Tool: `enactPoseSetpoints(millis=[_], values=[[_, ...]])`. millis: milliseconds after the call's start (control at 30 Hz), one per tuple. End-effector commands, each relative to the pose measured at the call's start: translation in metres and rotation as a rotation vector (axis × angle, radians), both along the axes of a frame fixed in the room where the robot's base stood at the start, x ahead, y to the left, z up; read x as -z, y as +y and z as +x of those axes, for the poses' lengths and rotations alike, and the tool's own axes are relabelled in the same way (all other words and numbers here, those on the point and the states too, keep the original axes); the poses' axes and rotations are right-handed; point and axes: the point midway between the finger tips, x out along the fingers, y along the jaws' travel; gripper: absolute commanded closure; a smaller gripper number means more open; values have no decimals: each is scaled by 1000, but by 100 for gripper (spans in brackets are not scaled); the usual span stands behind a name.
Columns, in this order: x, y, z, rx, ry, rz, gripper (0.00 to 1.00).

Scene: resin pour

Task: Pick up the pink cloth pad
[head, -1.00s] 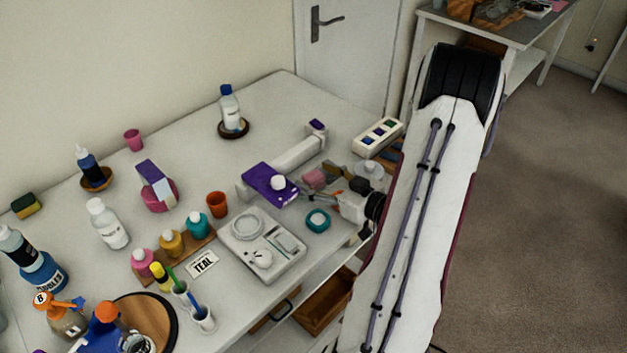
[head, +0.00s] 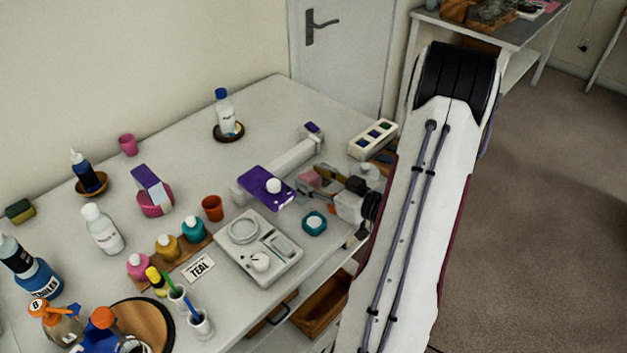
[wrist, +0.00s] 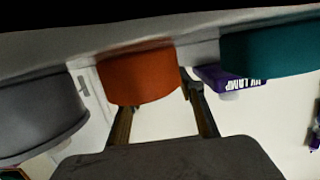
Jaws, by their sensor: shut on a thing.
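The pink cloth pad (head: 309,178) shows as a small pink patch at the tip of my gripper (head: 316,186) in the head view. It is on the right part of the table, just right of the purple UV lamp. My gripper reaches in from the right and is shut on the pad. The fingers hide part of the pad, and I cannot tell how far it stands off the table. In the wrist view my two dark fingers (wrist: 163,118) show, but I make out no pink there.
Near the gripper are the purple lamp (head: 262,185), a teal jar (head: 315,224), a white scale (head: 262,255) and a white box with coloured slots (head: 372,138). An orange cup (head: 212,209) stands farther left. The table's back middle has free room.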

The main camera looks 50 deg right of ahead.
Motion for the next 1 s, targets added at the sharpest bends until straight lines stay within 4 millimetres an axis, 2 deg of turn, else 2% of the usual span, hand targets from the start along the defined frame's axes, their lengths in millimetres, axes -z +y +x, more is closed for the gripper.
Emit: enactPoseSetpoints(millis=[700,1000], values=[[-71,0,0,1,-1,-2,80],[-89,0,0,0,0,1,80]])
